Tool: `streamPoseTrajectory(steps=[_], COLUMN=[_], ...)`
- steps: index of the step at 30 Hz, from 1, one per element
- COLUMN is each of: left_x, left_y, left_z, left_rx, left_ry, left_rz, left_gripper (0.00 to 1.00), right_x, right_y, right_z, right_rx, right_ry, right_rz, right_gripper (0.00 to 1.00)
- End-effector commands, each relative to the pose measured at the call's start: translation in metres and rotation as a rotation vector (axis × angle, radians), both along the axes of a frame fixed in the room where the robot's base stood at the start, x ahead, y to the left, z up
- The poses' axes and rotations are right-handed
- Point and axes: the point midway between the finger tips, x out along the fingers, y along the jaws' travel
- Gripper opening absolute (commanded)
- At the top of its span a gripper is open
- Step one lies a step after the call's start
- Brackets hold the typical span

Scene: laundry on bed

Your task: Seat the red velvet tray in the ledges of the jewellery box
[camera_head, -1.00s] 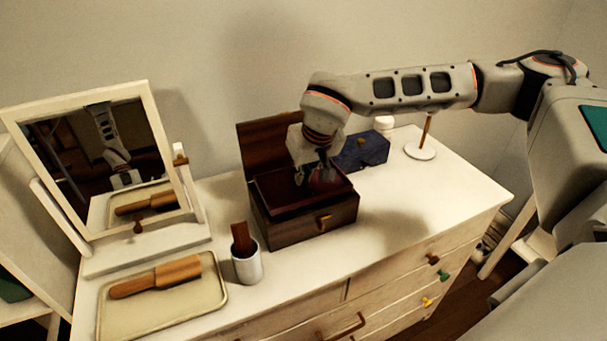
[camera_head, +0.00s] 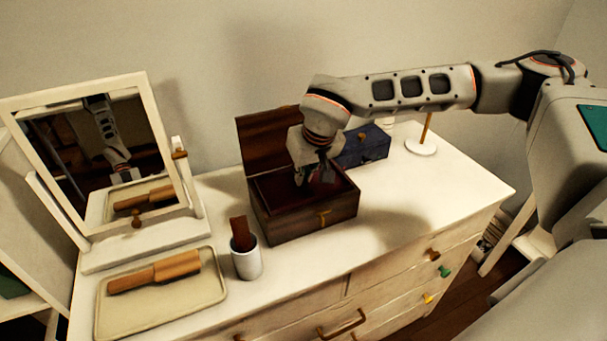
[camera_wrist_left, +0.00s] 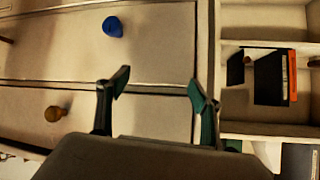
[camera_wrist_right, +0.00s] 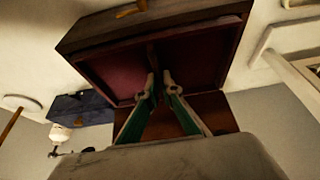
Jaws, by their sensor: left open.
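The jewellery box (camera_head: 315,222) is dark wood with a brass knob, its lid raised at the back. The red velvet tray (camera_wrist_right: 118,72) shows inside the box outline in the right wrist view, with a dark divider across its middle. My right gripper (camera_wrist_right: 160,77) points down into the box, its fingertips close together on this divider; it also shows in the head view (camera_head: 313,178). Whether the tray rests on the ledges is hidden. My left gripper (camera_wrist_left: 158,88) is open and empty, facing the drawer fronts, away from the box.
A dark blue box (camera_head: 366,150) stands right of the jewellery box, by a white stand (camera_head: 421,146).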

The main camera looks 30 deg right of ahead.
Motion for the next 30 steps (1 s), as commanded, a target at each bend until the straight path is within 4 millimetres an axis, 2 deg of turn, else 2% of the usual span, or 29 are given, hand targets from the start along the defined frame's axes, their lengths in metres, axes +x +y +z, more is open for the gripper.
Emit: streamPoseTrajectory(steps=[10,24,30], left_x=[0.001,0.002,0.002], left_y=[0.000,0.000,0.000], left_z=[0.000,0.015,0.016], left_rx=[-0.001,-0.001,-0.001], left_ry=[-0.003,-0.005,-0.005], left_rz=[0.000,0.000,0.000], left_gripper=[0.65,0.65,0.65], right_x=[0.000,0.000,0.000], right_y=[0.000,0.000,0.000], right_z=[-0.005,0.012,0.013], right_rx=[0.000,0.000,0.000], right_ry=[0.001,0.000,0.000], right_rz=[0.000,0.000,0.000], right_gripper=[0.00,0.00,0.00])
